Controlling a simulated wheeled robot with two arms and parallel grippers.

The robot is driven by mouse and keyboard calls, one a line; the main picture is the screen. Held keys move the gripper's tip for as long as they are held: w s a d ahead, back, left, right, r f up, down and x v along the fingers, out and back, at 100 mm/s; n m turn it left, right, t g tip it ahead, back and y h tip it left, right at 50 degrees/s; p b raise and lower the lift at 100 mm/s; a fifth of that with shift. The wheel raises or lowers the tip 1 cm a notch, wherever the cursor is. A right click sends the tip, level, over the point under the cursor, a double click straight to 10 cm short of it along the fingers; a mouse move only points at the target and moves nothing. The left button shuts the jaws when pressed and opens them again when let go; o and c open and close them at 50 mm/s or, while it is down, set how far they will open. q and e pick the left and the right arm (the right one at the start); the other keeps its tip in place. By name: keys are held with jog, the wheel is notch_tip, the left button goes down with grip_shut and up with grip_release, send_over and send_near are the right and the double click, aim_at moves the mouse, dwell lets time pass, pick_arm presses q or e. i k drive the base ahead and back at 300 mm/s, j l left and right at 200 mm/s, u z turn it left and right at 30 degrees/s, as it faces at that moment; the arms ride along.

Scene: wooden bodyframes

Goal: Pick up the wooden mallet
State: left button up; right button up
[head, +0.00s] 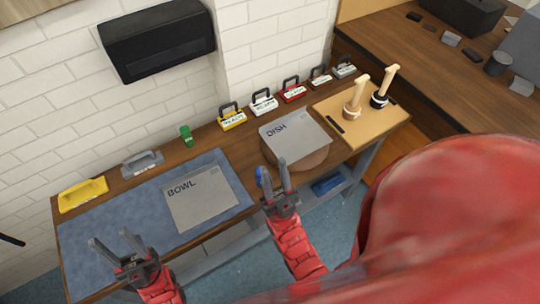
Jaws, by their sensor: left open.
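A mallet with a light wooden head and a pale handle (354,98) stands head down, handle up, on a light wooden board at the right end of the bench. A second mallet with a black head (380,97) stands just right of it, also handle up. My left gripper (111,240) is open and empty at the lower left, over the front of the blue mat. My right gripper (274,170) is in front of the bench's middle, left of both mallets and well apart from them. Its fingers stand apart with nothing visible between them.
Several labelled stamps, a green item (186,134) and a yellow tray (83,194) line the back. My red arm hides the lower right.

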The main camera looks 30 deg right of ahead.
aim_at(352, 109)
jog(key=z, duration=1.5)
